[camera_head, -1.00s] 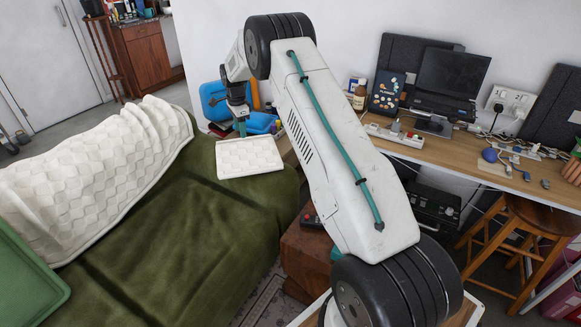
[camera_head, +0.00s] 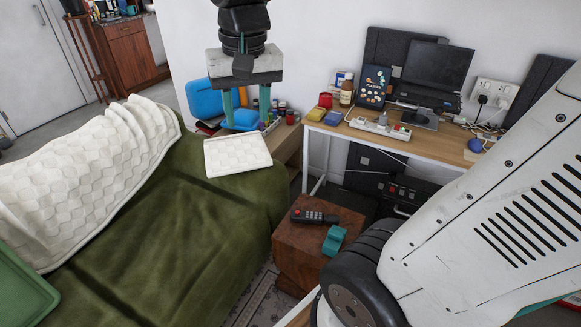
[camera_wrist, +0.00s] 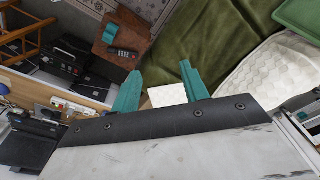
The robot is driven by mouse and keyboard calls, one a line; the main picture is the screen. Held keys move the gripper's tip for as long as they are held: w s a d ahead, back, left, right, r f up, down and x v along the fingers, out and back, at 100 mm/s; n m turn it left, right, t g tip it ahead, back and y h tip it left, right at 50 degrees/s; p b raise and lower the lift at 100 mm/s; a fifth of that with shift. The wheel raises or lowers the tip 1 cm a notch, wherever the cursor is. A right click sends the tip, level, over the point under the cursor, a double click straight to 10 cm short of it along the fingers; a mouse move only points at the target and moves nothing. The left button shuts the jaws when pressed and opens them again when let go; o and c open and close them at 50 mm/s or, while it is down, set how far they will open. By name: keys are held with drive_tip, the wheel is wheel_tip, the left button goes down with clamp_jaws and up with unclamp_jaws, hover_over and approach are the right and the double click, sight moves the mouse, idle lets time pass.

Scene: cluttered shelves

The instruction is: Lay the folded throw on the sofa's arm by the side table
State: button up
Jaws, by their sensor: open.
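The folded throw (camera_head: 237,155), a flat white quilted rectangle, lies on the far right end of the green sofa (camera_head: 185,235), on what looks like its arm. My gripper (camera_head: 248,108) is open and empty, raised above and behind the throw in the head view, apart from it. In the wrist view the throw (camera_wrist: 167,95) shows partly between the teal fingers (camera_wrist: 158,78), its lower part hidden by the gripper body. The brown side table (camera_head: 300,250) stands right of the sofa; it also shows in the wrist view (camera_wrist: 120,42).
A black remote (camera_head: 314,216) and a teal object (camera_head: 334,240) lie on the side table. A larger white quilted blanket (camera_head: 90,170) covers the sofa's back. A green tray-like object (camera_head: 22,285) is at left. A cluttered desk (camera_head: 360,133) stands along the wall.

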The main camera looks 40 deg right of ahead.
drive_tip(key=s+a+f+n, duration=0.1)
drive_tip(key=s+f+n, duration=0.1)
drive_tip(key=s, duration=0.4)
drive_tip(key=s+f+n, duration=0.2)
drive_tip(key=s, duration=0.5)
drive_tip(key=shift+a+f, duration=0.3)
drive_tip(key=shift+a, duration=0.1)
drive_tip(key=shift+s, duration=0.1)
idle(1.0)
